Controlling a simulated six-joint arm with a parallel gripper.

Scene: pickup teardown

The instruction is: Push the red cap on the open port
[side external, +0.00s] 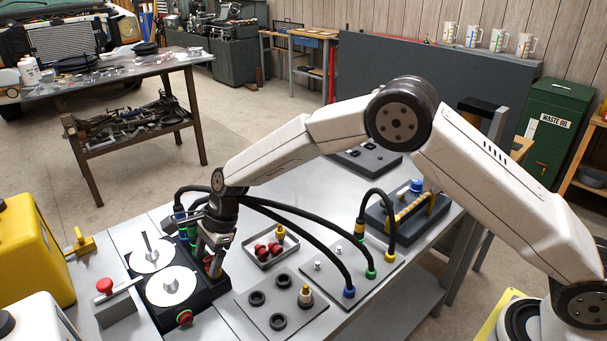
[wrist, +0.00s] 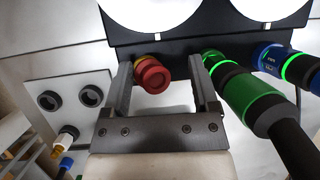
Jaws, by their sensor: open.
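In the wrist view, a red cap (wrist: 152,77) sits against a yellow ring (wrist: 168,66) on the side of the black block (wrist: 190,43). The port behind it is hidden, and I cannot tell how far on the cap is. My gripper (wrist: 160,65) is open, with its fingers on either side of the cap; the cap is closer to the left finger. In the side view my gripper (side external: 210,265) points down beside the black block (side external: 197,299), and a little red shows between its fingers.
A green connector (wrist: 245,95) and a blue connector (wrist: 272,60) are plugged in at right, with thick black cables. A tray (side external: 262,262) holds red caps (side external: 268,249). A grey socket plate (side external: 253,318) lies nearby. A red knob (side external: 185,317) is on the block's front end.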

